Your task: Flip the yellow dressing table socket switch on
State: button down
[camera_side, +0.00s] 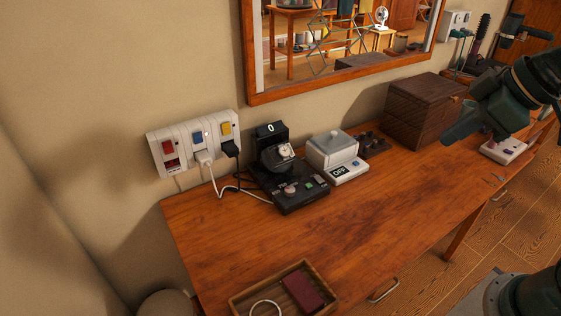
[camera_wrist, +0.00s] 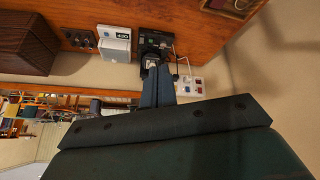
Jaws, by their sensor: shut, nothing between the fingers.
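A white socket panel (camera_side: 160,149) is on the wall above the left end of the dressing table (camera_side: 420,190). It has a red switch (camera_side: 167,146), a blue switch (camera_side: 197,137) and a yellow switch (camera_side: 226,129). A black plug (camera_side: 231,149) sits below the yellow switch and a white plug (camera_side: 204,157) below the blue one. I cannot tell the switch positions. My gripper (camera_side: 456,137) is shut and empty over the table's right side, far from the panel. In the wrist view my shut fingers (camera_wrist: 158,68) cover part of the scene beside the panel (camera_wrist: 190,85); I cannot make out the yellow switch there.
A black device reading 0 (camera_side: 290,195), a white box marked OFF (camera_side: 332,150) and a brown wooden box (camera_side: 420,105) stand along the wall. A wooden tray (camera_side: 262,284) is at the front. A framed mirror (camera_side: 350,83) hangs above. The table's middle front is clear.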

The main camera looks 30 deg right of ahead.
jog(key=w+a+f+n+y, duration=0.25)
jog(key=w+n, duration=0.25)
jog(key=w, duration=0.3)
jog(key=w+a+f+n+t+y, duration=0.1)
jog(key=w+a+n+y, duration=0.1)
jog(key=w+a+n, duration=0.45)
jog(key=w+a+f+n+y, duration=0.1)
jog(key=w+f+n+y, duration=0.2)
jog(key=w, duration=0.6)
jog(key=w+f+n+t+y, duration=0.3)
jog(key=w+f+n, duration=0.3)
jog(key=w+f, duration=0.5)
jog(key=shift+w+f+t, duration=0.25)
jog(key=shift+f+t, duration=0.5)
jog(key=shift+t, duration=0.15)
jog(key=shift+w+a+n, duration=0.1)
jog(key=shift+a+n, duration=0.05)
jog(key=shift+n, duration=0.1)
send_near(223, 134)
jog(key=a, duration=0.4)
jog(key=shift+w+f, duration=0.15)
jog(key=shift+w, duration=0.75)
jog(key=shift+w+f, duration=0.15)
jog(key=shift+w, duration=0.8)
